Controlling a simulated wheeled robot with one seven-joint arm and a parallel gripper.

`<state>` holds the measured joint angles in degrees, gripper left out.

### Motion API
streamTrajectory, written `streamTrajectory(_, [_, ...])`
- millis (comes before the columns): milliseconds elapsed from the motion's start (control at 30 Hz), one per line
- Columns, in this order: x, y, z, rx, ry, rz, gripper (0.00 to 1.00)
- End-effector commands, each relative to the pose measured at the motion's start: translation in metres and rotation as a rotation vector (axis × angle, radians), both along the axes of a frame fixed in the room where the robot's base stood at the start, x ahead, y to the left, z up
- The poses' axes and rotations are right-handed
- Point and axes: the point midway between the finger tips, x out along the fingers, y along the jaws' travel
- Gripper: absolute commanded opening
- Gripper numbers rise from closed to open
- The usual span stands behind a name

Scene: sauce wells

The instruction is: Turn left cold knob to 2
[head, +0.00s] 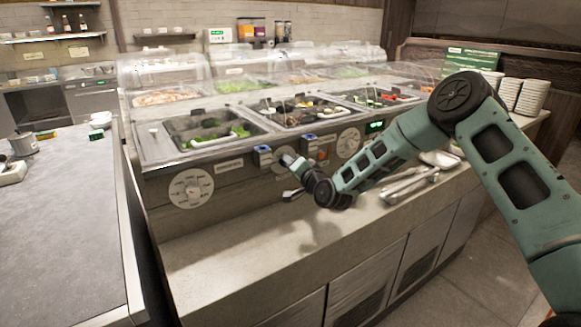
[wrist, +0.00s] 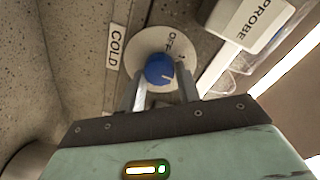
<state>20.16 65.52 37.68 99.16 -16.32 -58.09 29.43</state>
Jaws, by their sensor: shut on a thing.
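The cold knob (wrist: 160,69) is a round blue knob with a white pointer line, in the wrist view. It sits on a pale round dial plate (wrist: 143,49) marked OFF; no 2 is readable there. A COLD label (wrist: 116,46) is beside the plate. My gripper (wrist: 159,82) is shut on the knob, one finger on each side. In the head view my gripper (head: 288,161) reaches the counter's front panel between two blue-topped holders, and it hides the knob. The pointer line points toward the lower right in the wrist view.
A white box marked PROBE (wrist: 248,20) is close by the dial in the wrist view. In the head view, a large white dial (head: 191,188) is left on the panel and another (head: 348,142) right. Metal tongs (head: 408,186) lie on the ledge (head: 225,255), whose left part is clear.

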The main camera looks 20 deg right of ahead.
Motion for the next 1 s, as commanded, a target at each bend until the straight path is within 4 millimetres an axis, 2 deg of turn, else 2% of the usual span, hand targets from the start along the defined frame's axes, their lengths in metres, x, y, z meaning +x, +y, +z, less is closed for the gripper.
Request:
streamTrajectory(267, [0.000,-0.001,0.000,0.000,0.001,-0.003,0.10])
streamTrajectory(300, [0.000,-0.001,0.000,0.000,0.001,-0.003,0.39])
streamTrajectory(367, [0.000,-0.001,0.000,0.000,0.001,-0.002,0.55])
streamTrajectory(767, [-0.006,-0.002,-0.001,-0.002,0.002,0.000,0.55])
streamTrajectory(867, [-0.017,-0.005,0.000,-0.001,0.001,0.000,0.55])
streamTrajectory(1000, [-0.044,-0.013,0.000,-0.003,0.002,0.000,0.55])
